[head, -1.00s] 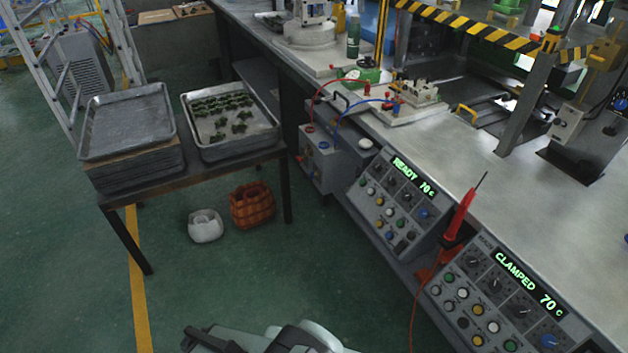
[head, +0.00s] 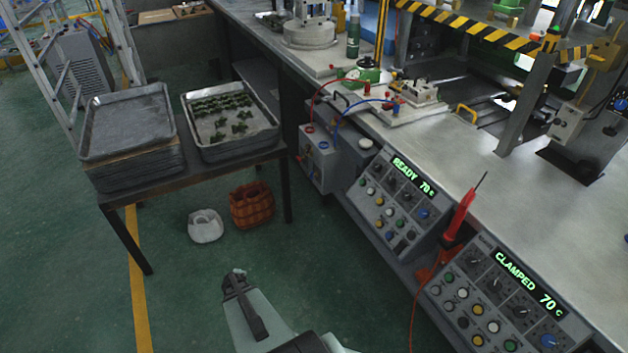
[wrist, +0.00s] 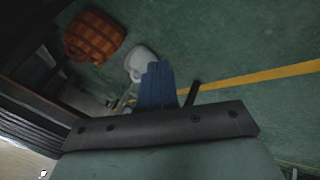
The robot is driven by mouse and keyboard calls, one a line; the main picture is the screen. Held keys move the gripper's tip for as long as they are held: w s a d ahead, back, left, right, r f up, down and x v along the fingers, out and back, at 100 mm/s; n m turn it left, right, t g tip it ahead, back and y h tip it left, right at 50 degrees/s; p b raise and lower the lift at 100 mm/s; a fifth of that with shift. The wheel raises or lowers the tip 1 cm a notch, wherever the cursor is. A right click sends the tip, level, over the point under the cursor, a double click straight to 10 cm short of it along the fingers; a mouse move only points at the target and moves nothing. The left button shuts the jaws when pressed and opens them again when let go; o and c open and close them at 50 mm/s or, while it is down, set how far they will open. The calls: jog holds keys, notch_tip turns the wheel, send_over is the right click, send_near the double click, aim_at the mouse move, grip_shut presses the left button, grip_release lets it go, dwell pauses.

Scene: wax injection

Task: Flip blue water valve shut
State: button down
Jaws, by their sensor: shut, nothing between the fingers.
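The blue water valve appears to be the small blue fitting (head: 323,145) on top of the grey box below the bench edge in the head view. It is too small there to tell which way its handle points. A blue hose (head: 350,107) arches from near it to the mould on the bench. In the wrist view my gripper (wrist: 156,68) shows blue fingers together, with nothing between them, over the green floor. The valve is not seen in the wrist view. Part of my arm shows at the bottom of the head view, well below and left of the valve.
A red fitting (head: 310,128) and red hose sit beside the blue one. Control panels (head: 397,205) slope along the bench front, with a red probe (head: 461,213) nearby. A tray table (head: 190,172) stands left. A basket (head: 251,205) and white container (head: 205,226) sit on the floor.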

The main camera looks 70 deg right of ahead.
aim_at(311, 175)
jog(key=s+d+r+n+t+h, duration=0.1)
jog(key=s+d+r+h, duration=0.15)
jog(key=d, duration=0.55)
jog(key=s+d+r+n+t+h, duration=0.1)
jog(key=s+d+r+t, duration=0.2)
jog(key=d, duration=0.5)
jog(key=s+d+r+n+h, duration=0.15)
jog(key=d+r, duration=0.25)
jog(key=d, duration=0.4)
jog(key=s+d+r+n+t, duration=0.1)
jog(key=s+d+r, duration=0.2)
jog(key=s, duration=0.3)
jog(key=s+d+r+n+t+h, duration=0.1)
jog(key=s+d+r+n+t, duration=0.1)
jog(key=s, duration=0.4)
jog(key=s+d+r+n+t+h, duration=0.1)
jog(key=s+d+r, duration=0.2)
jog(key=s+d, duration=0.3)
jog(key=shift+s+r+n, duration=0.35)
jog(key=shift+s+r, duration=0.05)
jog(key=shift+s, duration=0.15)
jog(key=shift+d, duration=0.2)
jog(key=x, duration=1.4)
jog(key=shift+w+a+r, duration=0.1)
jog(key=shift+a, duration=0.05)
